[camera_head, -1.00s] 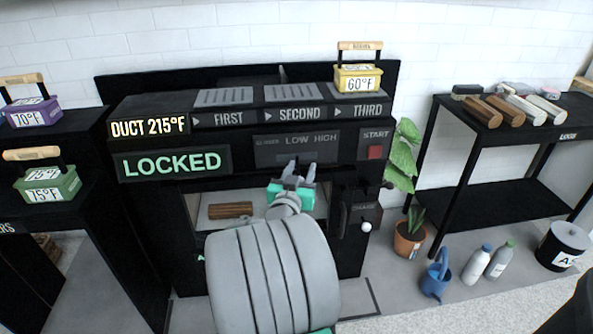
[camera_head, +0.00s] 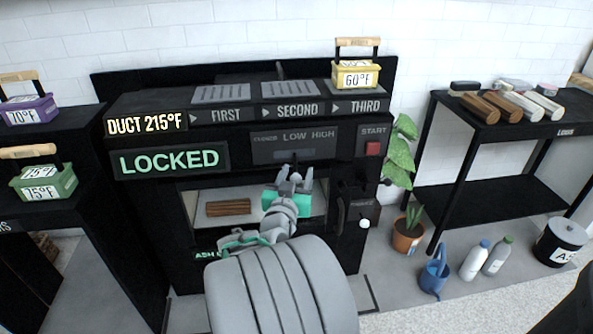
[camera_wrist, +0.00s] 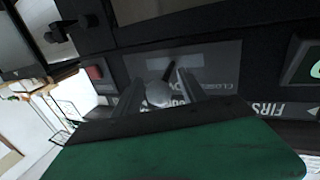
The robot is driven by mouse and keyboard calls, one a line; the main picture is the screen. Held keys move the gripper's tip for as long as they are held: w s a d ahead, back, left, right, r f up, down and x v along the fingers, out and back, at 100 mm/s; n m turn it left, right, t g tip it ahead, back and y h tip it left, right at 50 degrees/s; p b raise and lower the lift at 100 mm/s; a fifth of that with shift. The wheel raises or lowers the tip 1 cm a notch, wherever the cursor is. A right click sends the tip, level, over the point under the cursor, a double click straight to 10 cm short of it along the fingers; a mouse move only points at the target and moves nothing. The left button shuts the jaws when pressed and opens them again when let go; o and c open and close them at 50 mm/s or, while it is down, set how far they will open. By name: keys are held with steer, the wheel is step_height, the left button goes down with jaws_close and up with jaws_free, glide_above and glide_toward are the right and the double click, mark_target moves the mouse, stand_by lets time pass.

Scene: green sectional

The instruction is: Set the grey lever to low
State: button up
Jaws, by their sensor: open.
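The control panel (camera_head: 294,145) on the black stove front is marked for closed, LOW and HIGH. The lever's round grey knob (camera_wrist: 159,94) is between my gripper's two fingers in the wrist view, with a gap visible around it. A dark stem or pointer (camera_wrist: 170,69) shows just beyond the knob. My gripper (camera_head: 296,177) is open in front of the stove, just below the panel in the head view. The gripper also shows in the wrist view (camera_wrist: 160,88), its fingers pointing at the panel. They partly cover the panel lettering, so I cannot tell the lever's exact setting.
A LOCKED display (camera_head: 170,161) is left of the panel, and a red START button (camera_head: 373,149) is right of it. A log (camera_head: 228,207) lies in the opening below. A side handle (camera_head: 364,223), plant (camera_head: 407,238) and log shelf (camera_head: 485,200) are to the right.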

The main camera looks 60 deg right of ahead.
mark_target(300, 182)
steer(key=shift+s+d+v, duration=0.1)
steer(key=shift+s+v, duration=0.1)
steer(key=shift+v, duration=0.7)
steer(key=shift+s+d+v, duration=0.1)
steer(key=shift+s+v, duration=0.1)
steer(key=shift+v, duration=0.7)
steer(key=shift+s+d+v, duration=0.1)
steer(key=shift+s+v, duration=0.1)
steer(key=shift+v, duration=0.7)
steer(key=shift+b, duration=0.45)
